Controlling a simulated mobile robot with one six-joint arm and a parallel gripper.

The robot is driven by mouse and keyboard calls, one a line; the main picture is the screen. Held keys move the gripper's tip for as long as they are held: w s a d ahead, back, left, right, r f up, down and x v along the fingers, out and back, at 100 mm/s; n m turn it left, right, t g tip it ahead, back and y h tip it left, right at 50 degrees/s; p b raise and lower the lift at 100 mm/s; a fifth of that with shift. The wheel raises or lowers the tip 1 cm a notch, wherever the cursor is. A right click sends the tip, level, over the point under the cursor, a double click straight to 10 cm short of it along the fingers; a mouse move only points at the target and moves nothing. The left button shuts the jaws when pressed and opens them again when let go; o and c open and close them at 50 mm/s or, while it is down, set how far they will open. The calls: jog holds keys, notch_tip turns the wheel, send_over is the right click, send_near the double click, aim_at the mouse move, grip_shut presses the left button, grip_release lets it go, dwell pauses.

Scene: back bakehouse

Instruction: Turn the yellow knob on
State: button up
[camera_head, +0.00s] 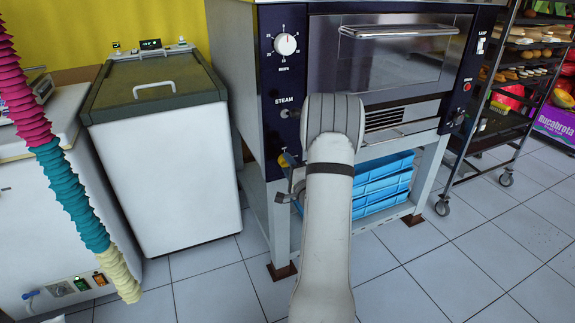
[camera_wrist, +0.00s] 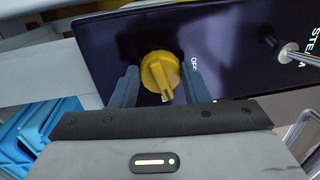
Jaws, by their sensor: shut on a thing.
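The yellow knob (camera_wrist: 160,73) sits on the dark control panel, between my two fingers in the wrist view. The word OFF is printed on the panel to its right. My gripper (camera_wrist: 160,88) is shut on the knob, one finger on each side. In the head view only a small part of the yellow knob (camera_head: 283,160) shows, low on the oven's dark left panel. My arm and gripper (camera_head: 292,180) partly cover it there.
The oven (camera_head: 330,60) carries a white dial (camera_head: 285,44) and a steam lever (camera_head: 291,113) above the knob. Blue crates (camera_head: 385,180) sit beneath it. A chest freezer (camera_head: 165,170) stands left, and a wheeled bread rack (camera_head: 500,110) right. Tiled floor in front is clear.

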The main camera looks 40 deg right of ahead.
jog(key=shift+m+h, duration=0.3)
jog(key=shift+m, duration=1.1)
jog(key=o, duration=1)
jog(key=shift+p+v, duration=0.75)
jog(key=shift+v, duration=3.15)
